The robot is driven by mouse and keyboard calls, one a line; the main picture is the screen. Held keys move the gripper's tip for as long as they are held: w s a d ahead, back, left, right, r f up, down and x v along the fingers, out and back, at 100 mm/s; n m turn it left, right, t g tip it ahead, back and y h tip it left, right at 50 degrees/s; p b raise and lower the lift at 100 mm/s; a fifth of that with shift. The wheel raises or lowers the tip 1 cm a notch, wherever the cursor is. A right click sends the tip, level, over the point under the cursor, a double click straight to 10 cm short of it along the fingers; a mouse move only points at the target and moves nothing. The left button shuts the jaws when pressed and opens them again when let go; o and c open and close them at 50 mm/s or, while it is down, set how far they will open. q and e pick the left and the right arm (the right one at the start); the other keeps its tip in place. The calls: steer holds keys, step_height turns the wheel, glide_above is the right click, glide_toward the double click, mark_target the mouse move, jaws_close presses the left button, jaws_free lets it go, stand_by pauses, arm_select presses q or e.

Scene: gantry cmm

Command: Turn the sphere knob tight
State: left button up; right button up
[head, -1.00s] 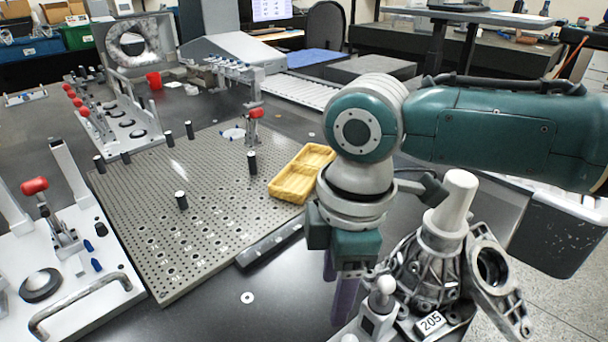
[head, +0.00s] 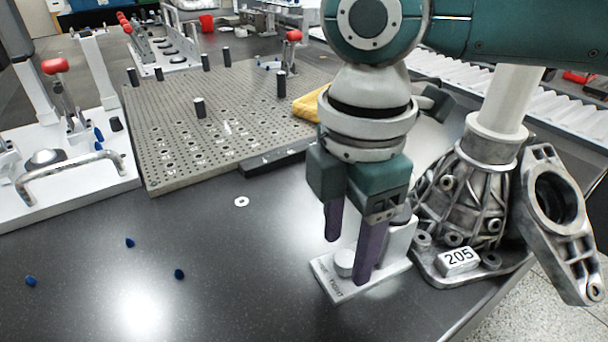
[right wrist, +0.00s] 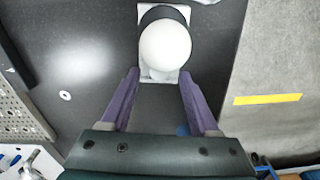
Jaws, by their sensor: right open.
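The white sphere knob (right wrist: 165,46) shows in the right wrist view, above a pale plate (right wrist: 182,78) with a dark round part behind it. My right gripper (right wrist: 159,73) is open, its purple fingers spread and pointing toward the knob. In that view the knob lies past the fingertips, roughly centred between them. In the head view my right gripper (head: 347,261) points down over the pale lettered base plate (head: 330,283). A pale rounded piece (head: 344,262) shows between the fingers; I cannot tell whether they touch it. My left gripper is not in view.
A metal casting (head: 465,205) with a 205 label (head: 458,258) stands close right of the gripper. A perforated plate (head: 225,135) and a white fixture (head: 70,165) lie to the left. Small blue pieces (head: 179,274) lie on the clear dark table front.

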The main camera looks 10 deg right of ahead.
steer(key=shift+f, duration=0.7)
jaws_close()
